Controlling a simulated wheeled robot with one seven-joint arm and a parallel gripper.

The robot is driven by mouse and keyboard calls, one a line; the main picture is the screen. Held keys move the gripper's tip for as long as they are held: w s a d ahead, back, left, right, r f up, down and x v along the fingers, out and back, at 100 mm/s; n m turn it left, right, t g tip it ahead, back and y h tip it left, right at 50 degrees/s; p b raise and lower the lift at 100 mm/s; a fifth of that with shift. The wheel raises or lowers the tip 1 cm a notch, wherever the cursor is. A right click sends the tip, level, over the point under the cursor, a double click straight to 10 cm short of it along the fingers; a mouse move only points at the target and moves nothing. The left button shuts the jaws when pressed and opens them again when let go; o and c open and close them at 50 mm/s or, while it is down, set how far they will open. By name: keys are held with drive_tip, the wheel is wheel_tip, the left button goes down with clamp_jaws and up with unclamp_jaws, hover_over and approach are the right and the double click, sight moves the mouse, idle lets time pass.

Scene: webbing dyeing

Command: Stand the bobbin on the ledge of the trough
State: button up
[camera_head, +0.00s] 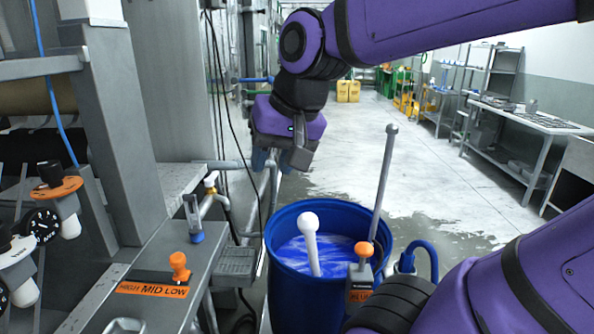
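My gripper (272,162) hangs from the purple arm at upper centre, above and behind the blue drum. Its two bluish fingertips point down and look apart, with nothing visible between them. No bobbin can be picked out for certain. A small upright grey piece with a blue base (195,226) stands on a grey metal ledge at left centre; I cannot tell whether it is the bobbin. This ledge (160,305) bears an orange "MID LOW" label and may belong to the trough. My gripper is to the right of the grey piece and farther back, not touching it.
An orange knob (179,265) sticks up from the ledge. White-and-black fittings (65,210) stand at left. Open floor (430,190) and benches lie behind.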

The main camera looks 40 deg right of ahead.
drive_tip(key=s+n, duration=0.3)
drive_tip(key=s+n+h, duration=0.1)
drive_tip(key=s, duration=0.1)
drive_tip(key=shift+d+f+n, duration=0.3)
drive_tip(key=shift+f, duration=0.1)
drive_tip(key=shift+w, duration=0.1)
idle(0.7)
